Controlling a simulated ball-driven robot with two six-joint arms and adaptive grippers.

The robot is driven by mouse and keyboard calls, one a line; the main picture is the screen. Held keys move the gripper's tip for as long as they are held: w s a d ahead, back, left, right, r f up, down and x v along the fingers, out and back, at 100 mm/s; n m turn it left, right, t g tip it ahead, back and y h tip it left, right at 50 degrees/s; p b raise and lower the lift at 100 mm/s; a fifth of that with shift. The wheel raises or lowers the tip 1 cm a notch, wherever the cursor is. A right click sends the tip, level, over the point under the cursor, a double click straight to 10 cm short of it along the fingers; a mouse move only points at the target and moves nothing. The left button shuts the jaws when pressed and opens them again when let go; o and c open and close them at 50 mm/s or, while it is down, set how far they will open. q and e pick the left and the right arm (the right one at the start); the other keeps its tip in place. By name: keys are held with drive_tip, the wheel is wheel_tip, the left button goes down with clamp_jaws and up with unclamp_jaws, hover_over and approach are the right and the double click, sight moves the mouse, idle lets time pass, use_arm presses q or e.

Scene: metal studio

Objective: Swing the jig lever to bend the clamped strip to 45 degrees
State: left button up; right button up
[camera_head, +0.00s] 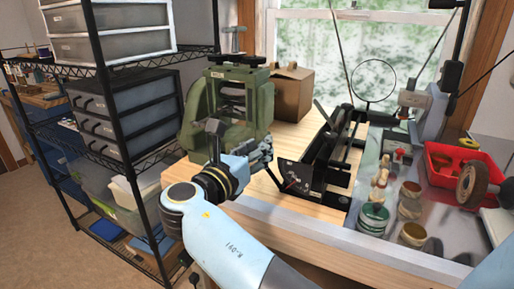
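The black bending jig (325,160) stands on the wooden bench, with a dark angle plate (294,178) bearing a scale and a red mark on its near left side. I cannot make out the clamped strip or tell the lever apart from the jig's dark bars. My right gripper (262,152) is in front of the green machine (240,100), to the left of the jig and apart from its angle plate. Its fingers are small and partly overlapped, so their opening is unclear. My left gripper is not in view.
A cardboard box (290,92) stands behind the green machine. Jars (373,218), a red tray (452,165) and a grinding wheel (472,183) are right of the jig. A wire shelf with drawers (125,112) stands left. The bench front (290,228) is clear.

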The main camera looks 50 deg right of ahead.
clamp_jaws()
